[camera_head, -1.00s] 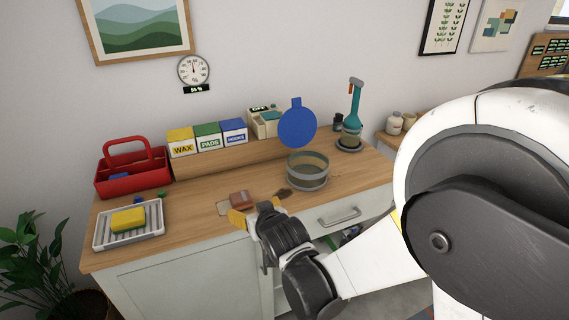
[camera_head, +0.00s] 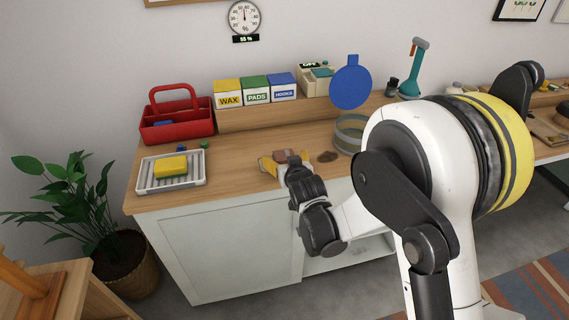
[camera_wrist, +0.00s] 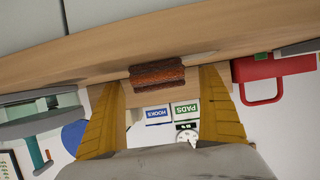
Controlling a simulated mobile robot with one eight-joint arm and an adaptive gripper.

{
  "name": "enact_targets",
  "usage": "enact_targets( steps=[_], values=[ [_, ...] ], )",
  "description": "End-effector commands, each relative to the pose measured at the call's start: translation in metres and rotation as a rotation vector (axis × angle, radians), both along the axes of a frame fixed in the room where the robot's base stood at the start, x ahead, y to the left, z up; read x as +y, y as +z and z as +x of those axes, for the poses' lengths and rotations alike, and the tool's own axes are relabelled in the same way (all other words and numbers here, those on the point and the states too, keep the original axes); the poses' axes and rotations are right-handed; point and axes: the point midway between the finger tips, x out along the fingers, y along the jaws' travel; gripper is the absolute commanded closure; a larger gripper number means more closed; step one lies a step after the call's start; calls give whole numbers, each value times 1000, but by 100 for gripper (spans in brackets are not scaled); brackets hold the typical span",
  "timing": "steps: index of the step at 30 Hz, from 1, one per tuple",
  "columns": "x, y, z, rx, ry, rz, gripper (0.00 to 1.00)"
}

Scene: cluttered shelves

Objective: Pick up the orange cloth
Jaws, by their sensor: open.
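The orange cloth looks like a reddish-brown folded bundle (camera_head: 284,154) on the wooden counter top near its front edge. In the wrist view, which is upside down, the cloth (camera_wrist: 157,75) lies between the ends of my two yellow fingers, with a gap on each side. My gripper (camera_head: 287,164) is open and empty at the counter's front edge, right in front of the cloth. It also shows in the wrist view (camera_wrist: 162,78). My gripper partly hides the cloth in the head view.
A grey round container (camera_head: 349,134) and a dark brown patch (camera_head: 327,157) are to the right. A grey tray (camera_head: 189,186) with a yellow sponge (camera_head: 171,167) and a red caddy (camera_head: 199,129) are to the left. Boxes (camera_head: 256,90) stand on the raised ledge behind.

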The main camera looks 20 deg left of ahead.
Motion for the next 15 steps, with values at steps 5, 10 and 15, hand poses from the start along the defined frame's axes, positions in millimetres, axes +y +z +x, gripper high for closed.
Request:
enact_targets(
  steps=[5,10,15],
  values=[
    [7,-7,13,0,0,0,12],
    [7,-5,13,0,0,0,12],
    [7,-5,13,0,0,0,54]
  ],
)
